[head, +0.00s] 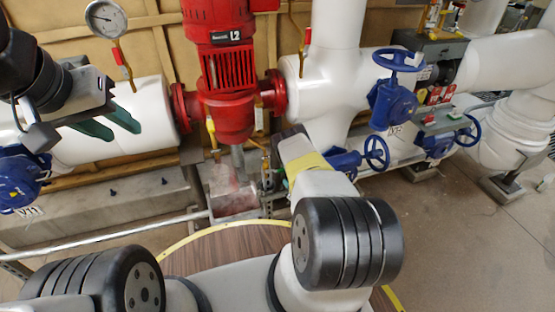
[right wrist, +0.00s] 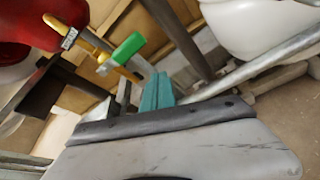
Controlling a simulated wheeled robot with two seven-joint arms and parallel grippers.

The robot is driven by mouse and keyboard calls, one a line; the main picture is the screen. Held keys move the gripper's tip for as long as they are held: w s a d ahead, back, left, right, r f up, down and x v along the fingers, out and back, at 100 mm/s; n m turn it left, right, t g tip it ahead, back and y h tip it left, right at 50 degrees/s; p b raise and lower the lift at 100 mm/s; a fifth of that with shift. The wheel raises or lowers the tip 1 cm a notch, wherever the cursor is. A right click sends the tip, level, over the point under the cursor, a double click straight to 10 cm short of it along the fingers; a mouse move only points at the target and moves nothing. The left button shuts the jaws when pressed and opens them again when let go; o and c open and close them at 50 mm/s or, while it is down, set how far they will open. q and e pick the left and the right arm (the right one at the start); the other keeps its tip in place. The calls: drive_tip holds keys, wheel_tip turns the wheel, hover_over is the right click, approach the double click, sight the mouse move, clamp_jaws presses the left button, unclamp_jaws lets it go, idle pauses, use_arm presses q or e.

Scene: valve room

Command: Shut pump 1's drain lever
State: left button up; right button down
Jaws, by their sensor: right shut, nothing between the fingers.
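The red pump (head: 230,75) stands upright in the white pipe line, with an "L2" plate on it. A yellow lever (head: 211,130) hangs at its lower left and another yellow lever (head: 257,145) slants below its right side. I cannot read which one is pump 1's drain lever. In the right wrist view a yellow lever (right wrist: 97,50) and a green handle (right wrist: 126,47) lie just beyond my right gripper (right wrist: 148,88). That gripper is shut and empty, apart from both; my arm mostly hides it in the head view. My left gripper (head: 108,126) is open and empty, before the left white pipe.
Blue handwheel valves (head: 393,100) stand right of the pump. A pressure gauge (head: 106,18) is at upper left, with a red-handled lever (head: 122,60) below it. A round wooden tabletop (head: 225,250) lies in front. A metal rail (head: 120,233) runs low at left. Open floor is at right.

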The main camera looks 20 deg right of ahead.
drive_tip(key=a+v, duration=0.1)
drive_tip(key=v, duration=0.7)
drive_tip(key=shift+s+a+r, duration=0.2)
drive_tip(key=shift+s+a, duration=0.05)
